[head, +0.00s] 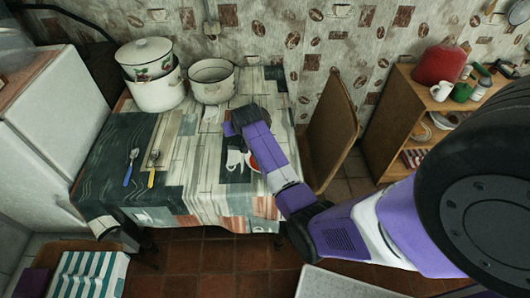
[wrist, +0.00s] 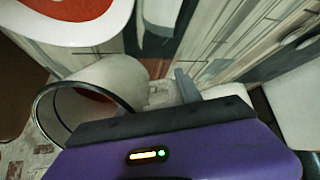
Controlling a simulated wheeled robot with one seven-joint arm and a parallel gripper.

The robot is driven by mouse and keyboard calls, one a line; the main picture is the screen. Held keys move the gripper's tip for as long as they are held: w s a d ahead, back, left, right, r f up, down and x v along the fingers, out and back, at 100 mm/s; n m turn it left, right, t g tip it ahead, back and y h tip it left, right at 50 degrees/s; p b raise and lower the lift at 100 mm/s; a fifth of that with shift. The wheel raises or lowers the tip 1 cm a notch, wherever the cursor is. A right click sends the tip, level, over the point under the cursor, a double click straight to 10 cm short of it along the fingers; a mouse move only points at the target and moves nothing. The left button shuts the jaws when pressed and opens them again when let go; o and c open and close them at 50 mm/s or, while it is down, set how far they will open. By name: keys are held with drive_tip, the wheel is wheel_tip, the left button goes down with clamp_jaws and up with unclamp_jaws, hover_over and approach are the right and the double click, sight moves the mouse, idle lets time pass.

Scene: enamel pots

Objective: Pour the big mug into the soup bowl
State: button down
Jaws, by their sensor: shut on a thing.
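The big mug (wrist: 112,80) is white with a dark rim and shows at the left of the wrist view. It lies tipped well over, its mouth toward the lower left, with red showing inside. My gripper (wrist: 168,95) is shut on it at the handle side; the exact grip is partly hidden. The soup bowl (wrist: 65,33), white with red inside, is at the top left of the wrist view, apart from the mug in the picture. In the head view my gripper (head: 233,127) is over the table and covers part of the bowl (head: 251,163).
A lidded pot stack (head: 157,92) and an open pot (head: 211,82) stand at the back of the table (head: 185,160). Cutlery (head: 153,167) lies at the left. A chair (head: 333,130) stands close to the right edge, with a shelf (head: 400,110) beyond.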

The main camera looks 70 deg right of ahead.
drive_tip(key=shift+w+d+f+g+y, duration=0.5)
drive_tip(key=shift+g+y, duration=0.3)
drive_tip(key=f+b, duration=0.1)
drive_tip(key=f+g+y+b, duration=0.1)
drive_tip(key=w+d+f+y+b, duration=0.1)
drive_tip(key=shift+f+g+b, duration=0.3)
drive_tip(key=shift+g+b, duration=0.1)
drive_tip(key=b, duration=0.1)
drive_tip(key=f+y+b, duration=0.1)
drive_tip(key=shift+w+d+g+b, duration=0.15)
drive_tip(key=shift+d+g+b, duration=0.05)
drive_tip(key=shift+g+b, duration=0.2)
drive_tip(key=y+b, duration=0.1)
drive_tip(key=b, duration=0.2)
drive_tip(key=shift+w+d+f+g, duration=0.1)
drive_tip(key=shift+f+g, duration=0.05)
drive_tip(key=shift+g, duration=0.25)
drive_tip(key=shift+b, duration=0.7)
drive_tip(key=shift+g, duration=0.3)
wheel_tip(320, 180, up, 5)
drive_tip(key=p, duration=0.4)
